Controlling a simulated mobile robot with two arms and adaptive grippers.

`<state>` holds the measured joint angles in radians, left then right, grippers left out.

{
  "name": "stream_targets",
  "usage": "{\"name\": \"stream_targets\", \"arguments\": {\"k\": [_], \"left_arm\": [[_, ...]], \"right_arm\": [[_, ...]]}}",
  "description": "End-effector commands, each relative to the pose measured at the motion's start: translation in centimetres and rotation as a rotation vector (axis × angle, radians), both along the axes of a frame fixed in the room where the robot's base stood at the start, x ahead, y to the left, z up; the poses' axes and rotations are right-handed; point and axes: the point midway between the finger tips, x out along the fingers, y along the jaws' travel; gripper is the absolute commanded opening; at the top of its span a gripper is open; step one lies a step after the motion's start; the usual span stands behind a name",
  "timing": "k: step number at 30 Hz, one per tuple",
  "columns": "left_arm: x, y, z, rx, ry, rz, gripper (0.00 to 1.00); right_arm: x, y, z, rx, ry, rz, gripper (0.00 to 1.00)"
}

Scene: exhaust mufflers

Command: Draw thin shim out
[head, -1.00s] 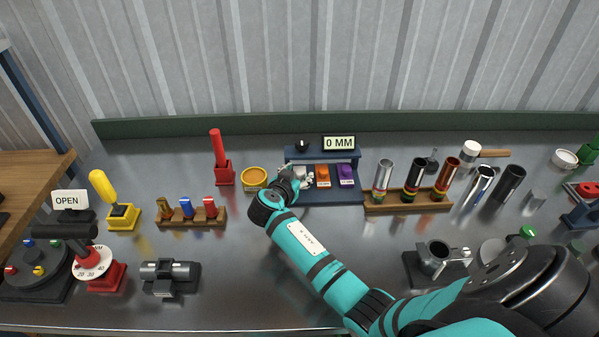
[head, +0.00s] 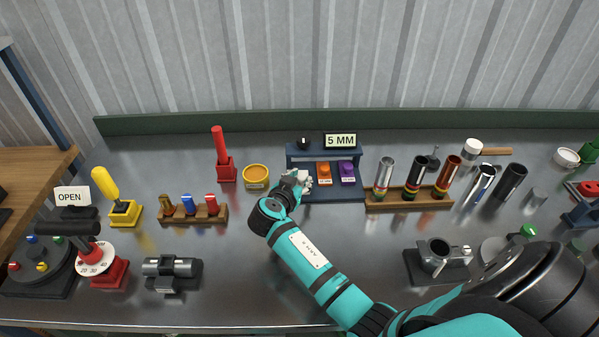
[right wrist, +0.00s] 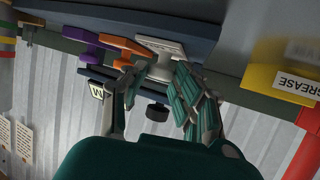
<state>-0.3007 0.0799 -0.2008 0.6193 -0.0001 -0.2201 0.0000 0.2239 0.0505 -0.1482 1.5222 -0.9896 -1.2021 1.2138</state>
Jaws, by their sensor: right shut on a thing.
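The navy shim rack (head: 330,193) stands at the back middle of the bench, under a display (head: 340,140) reading "5 MM". An orange shim (head: 323,172) and a purple shim (head: 346,171) sit in it. A pale grey-white shim (right wrist: 163,58) is left of the orange one in the head view. My right gripper (head: 299,181) is at the rack's left end. In the right wrist view its fingers (right wrist: 155,88) are shut on the pale shim's near end. The pale shim's label is too small to read. My left gripper is not in view.
A yellow grease tub (head: 256,176) stands just left of the rack, close to my right gripper. A wooden rack (head: 408,198) with several tubes stands to the right. A red post (head: 224,166) is farther left.

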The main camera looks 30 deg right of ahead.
Motion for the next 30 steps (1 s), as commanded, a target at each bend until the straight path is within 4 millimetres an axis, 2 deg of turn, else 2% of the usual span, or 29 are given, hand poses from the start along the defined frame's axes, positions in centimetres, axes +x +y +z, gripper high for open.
{"name": "stream_targets", "arguments": {"k": [1, 4, 12, 13, 17, 26, 30], "left_arm": [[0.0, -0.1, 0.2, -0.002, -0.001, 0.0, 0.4], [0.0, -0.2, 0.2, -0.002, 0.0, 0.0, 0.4], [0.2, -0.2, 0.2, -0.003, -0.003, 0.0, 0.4], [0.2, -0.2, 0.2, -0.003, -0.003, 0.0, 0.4], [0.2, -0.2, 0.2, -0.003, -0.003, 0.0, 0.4], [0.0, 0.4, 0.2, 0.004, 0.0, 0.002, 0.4], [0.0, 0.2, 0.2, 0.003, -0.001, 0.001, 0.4]], "right_arm": [[-0.8, 0.5, -0.1, 0.005, 0.004, 0.001, 0.0], [-1.5, 0.8, 0.0, 0.003, 0.003, -0.001, 0.0], [-1.6, 0.9, -0.2, 0.003, 0.005, -0.002, 0.0], [-1.6, 0.9, -0.2, 0.003, 0.005, -0.002, 0.31], [-1.6, 0.9, -0.1, 0.003, 0.005, -0.002, 0.48], [-1.6, 1.0, 0.0, 0.002, 0.002, -0.002, 0.5], [-2.4, 2.2, 0.5, 0.005, 0.001, -0.001, 0.5]]}}
